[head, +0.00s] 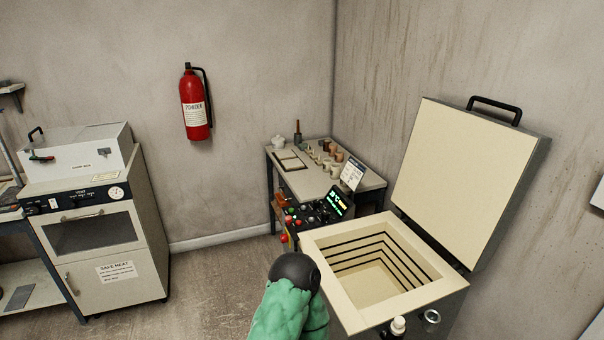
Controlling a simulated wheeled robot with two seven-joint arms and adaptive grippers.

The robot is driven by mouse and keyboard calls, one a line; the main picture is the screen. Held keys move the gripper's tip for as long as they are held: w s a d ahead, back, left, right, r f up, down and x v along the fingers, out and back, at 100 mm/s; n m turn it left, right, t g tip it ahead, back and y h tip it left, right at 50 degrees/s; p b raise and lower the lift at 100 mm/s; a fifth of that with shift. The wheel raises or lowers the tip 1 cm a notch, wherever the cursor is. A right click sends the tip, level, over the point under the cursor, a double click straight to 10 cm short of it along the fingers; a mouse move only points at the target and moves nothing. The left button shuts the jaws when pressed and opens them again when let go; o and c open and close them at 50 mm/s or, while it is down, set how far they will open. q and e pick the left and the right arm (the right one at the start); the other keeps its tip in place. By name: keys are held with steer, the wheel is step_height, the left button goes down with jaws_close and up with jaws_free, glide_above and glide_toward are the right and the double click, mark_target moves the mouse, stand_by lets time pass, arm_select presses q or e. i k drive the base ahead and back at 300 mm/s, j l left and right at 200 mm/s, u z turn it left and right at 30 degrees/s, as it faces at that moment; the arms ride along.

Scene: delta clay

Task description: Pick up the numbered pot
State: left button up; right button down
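No pot with a readable number shows. Several small brown and pale pots or cups (329,158) stand in a group on the small table (307,185) in the back corner; they are too small to tell any numbers. Neither of my grippers is in view. A green and black form at the bottom middle seems to be part of my arm.
The kiln's raised lid (447,175) fills the right side. A control panel (318,211) stands between kiln and table. An oven cabinet (98,240) stands left. A fire extinguisher (195,105) hangs behind. Floor (205,280) between is clear.

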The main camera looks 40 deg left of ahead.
mark_target(335, 172)
steer(key=j+u, duration=0.1)
steer(key=j, duration=0.45)
steer(key=i+j+u, duration=0.1)
steer(key=j, duration=0.4)
steer(key=j+u, duration=0.1)
steer(key=j, duration=0.45)
steer(key=i+j+u, duration=0.1)
steer(key=j, duration=0.45)
steer(key=i+j+u, duration=0.1)
steer(key=i+j, duration=0.6)
steer(key=j, duration=0.1)
